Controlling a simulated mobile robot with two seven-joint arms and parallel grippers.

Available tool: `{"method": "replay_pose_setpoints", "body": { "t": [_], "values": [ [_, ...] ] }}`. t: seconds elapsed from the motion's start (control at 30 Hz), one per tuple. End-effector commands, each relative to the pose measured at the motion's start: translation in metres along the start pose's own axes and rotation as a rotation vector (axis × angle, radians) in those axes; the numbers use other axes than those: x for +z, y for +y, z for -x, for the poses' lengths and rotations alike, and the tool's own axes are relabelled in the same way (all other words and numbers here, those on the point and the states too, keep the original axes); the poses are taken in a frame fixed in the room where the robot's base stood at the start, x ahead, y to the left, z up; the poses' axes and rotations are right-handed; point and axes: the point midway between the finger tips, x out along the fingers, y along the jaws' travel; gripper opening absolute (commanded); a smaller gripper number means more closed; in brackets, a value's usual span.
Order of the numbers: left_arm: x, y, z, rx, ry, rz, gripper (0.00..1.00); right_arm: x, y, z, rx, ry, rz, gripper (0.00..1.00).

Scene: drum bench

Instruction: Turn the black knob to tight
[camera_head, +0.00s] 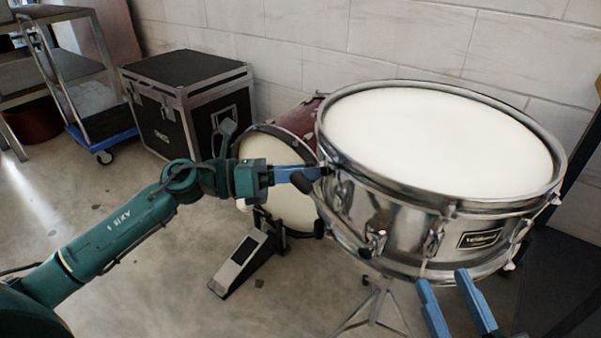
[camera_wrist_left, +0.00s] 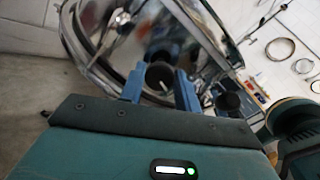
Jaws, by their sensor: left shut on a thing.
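The black knob (camera_head: 326,170) sits on the left side of the chrome snare drum's shell (camera_head: 400,222), partly hidden by my fingers. In the left wrist view the knob (camera_wrist_left: 160,75) shows as a dark round end between the two blue fingers. My left gripper (camera_head: 312,175) reaches in from the left and is shut on the knob; its fingers also show in the wrist view (camera_wrist_left: 160,82). I cannot tell which setting the knob is at. My right gripper (camera_head: 444,277) is in front of the drum, low in the picture, with its two blue fingers apart and nothing between them.
The snare drum stands on a metal stand (camera_head: 376,310). A red bass drum (camera_head: 298,122) with a pedal (camera_head: 240,260) is behind my left arm. A black case (camera_head: 190,100) and a trolley (camera_head: 95,100) stand further back. The floor at the left is clear.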

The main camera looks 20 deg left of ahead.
Motion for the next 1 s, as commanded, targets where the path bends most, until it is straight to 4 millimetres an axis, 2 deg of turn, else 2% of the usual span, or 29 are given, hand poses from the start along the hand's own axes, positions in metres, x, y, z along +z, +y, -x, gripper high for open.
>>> {"method": "replay_pose_setpoints", "body": {
  "t": [0.27,0.3,0.53,0.83,1.0],
  "values": [
    [0.000,0.000,0.000,0.001,0.001,0.000,0.09,0.002,0.002,0.000,0.003,-0.003,0.005,0.36],
    [0.000,0.000,0.000,0.001,0.001,0.000,0.35,0.002,0.002,0.000,0.003,-0.004,0.005,0.36],
    [0.000,0.000,0.000,0.001,0.001,0.001,0.53,0.004,0.002,0.000,0.006,-0.009,0.002,0.36],
    [0.000,0.000,0.004,0.001,0.001,0.002,0.53,0.004,0.002,0.001,0.008,-0.013,-0.002,0.36],
    [-0.001,0.001,0.026,0.004,0.003,0.004,0.53,0.004,0.001,0.001,0.008,-0.020,-0.006,0.36]
  ]
}}
